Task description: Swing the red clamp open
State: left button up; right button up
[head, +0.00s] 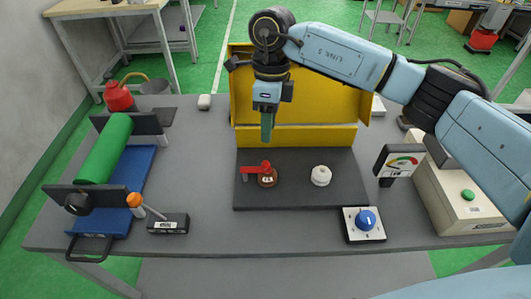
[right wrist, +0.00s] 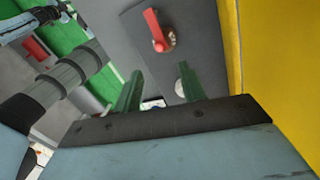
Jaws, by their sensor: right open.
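The red clamp (head: 254,170) sits on the dark plate (head: 300,197), left of the plate's middle. Its red arm points left from a red knob above a round brown base. In the right wrist view the clamp (right wrist: 155,27) shows near the top, beyond the fingertips. My right gripper (head: 267,138) points down with green fingers, above and behind the clamp, near the front of the yellow housing. In the right wrist view its fingers (right wrist: 160,69) are apart with nothing gripped between them. My left gripper is not in view.
A white round knob (head: 320,176) stands on the plate right of the clamp. The yellow housing (head: 340,98) rises behind. A blue dial (head: 365,220) and a gauge (head: 398,163) stand to the right. A green roller (head: 105,150) and an orange-tipped switch (head: 136,200) stand left.

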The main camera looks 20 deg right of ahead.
send_over(266, 161)
jog(key=f, duration=0.4)
jog(key=shift+w+d, duration=0.35)
jog(key=shift+w, duration=0.05)
jog(key=f, duration=0.4)
jog(key=shift+s+a, duration=0.15)
jog(key=shift+s, duration=0.1)
jog(key=shift+f, duration=0.3)
jog(key=shift+s+a+f, duration=0.1)
jog(key=shift+f, duration=0.15)
jog(key=c, duration=0.4)
grip_shut()
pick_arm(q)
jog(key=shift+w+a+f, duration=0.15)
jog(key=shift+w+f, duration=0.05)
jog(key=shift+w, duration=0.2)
